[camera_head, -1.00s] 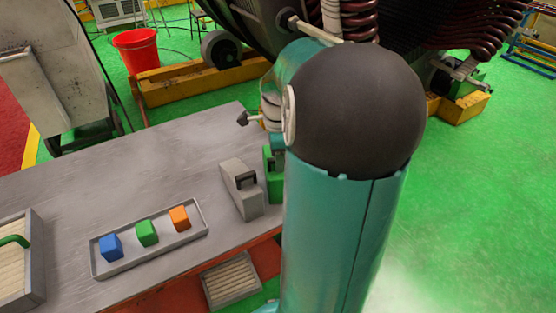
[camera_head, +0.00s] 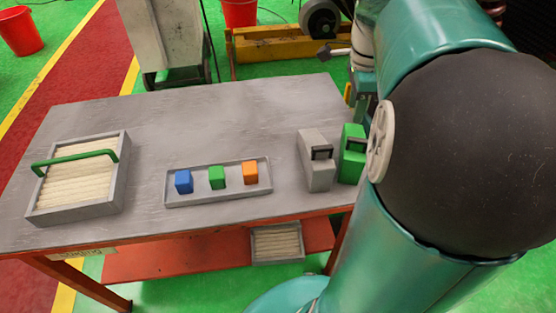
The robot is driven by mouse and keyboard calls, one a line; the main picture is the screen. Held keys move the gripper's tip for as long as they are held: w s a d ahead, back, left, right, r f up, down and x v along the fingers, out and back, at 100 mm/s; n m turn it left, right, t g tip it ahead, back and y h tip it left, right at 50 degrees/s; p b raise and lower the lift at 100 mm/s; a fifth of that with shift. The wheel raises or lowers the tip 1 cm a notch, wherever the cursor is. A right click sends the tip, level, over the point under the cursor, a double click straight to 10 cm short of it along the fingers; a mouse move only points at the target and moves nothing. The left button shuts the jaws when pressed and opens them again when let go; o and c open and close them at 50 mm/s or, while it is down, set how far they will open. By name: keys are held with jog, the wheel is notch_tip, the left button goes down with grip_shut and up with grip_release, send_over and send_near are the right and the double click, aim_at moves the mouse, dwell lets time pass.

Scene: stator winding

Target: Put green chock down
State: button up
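A green block with a dark notch or handle (camera_head: 353,145) stands upright on the right part of the table, close beside a similar grey block (camera_head: 318,170). My arm partly covers its right side. A small green cube (camera_head: 217,177) sits in a shallow grey tray between a blue cube (camera_head: 184,181) and an orange cube (camera_head: 251,172). I cannot tell for certain which green piece is the chock. My teal arm with its black joint fills the right side. My gripper's fingers do not show; the arm's end is hidden behind the links near the green block.
The grey metal table (camera_head: 215,115) has free room behind the small tray (camera_head: 212,199). A box with a green handle (camera_head: 75,207) stands at its left. Another slatted box (camera_head: 277,258) lies low under the front edge. A red bucket (camera_head: 240,12) is behind.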

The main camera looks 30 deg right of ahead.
jog(key=s+a+n+t, duration=0.2)
jog(key=s+a+n, duration=0.1)
jog(key=a+n, duration=0.9)
jog(key=s+a+f+n+t, duration=0.1)
jog(key=s+a+n+t, duration=0.2)
jog(key=a+n, duration=0.8)
jog(key=s+a, duration=0.1)
jog(key=a, duration=0.2)
jog(key=shift+a+f+n, duration=0.2)
jog(key=shift+f+n, duration=0.05)
jog(key=shift+n, duration=0.15)
jog(key=shift+s, duration=0.1)
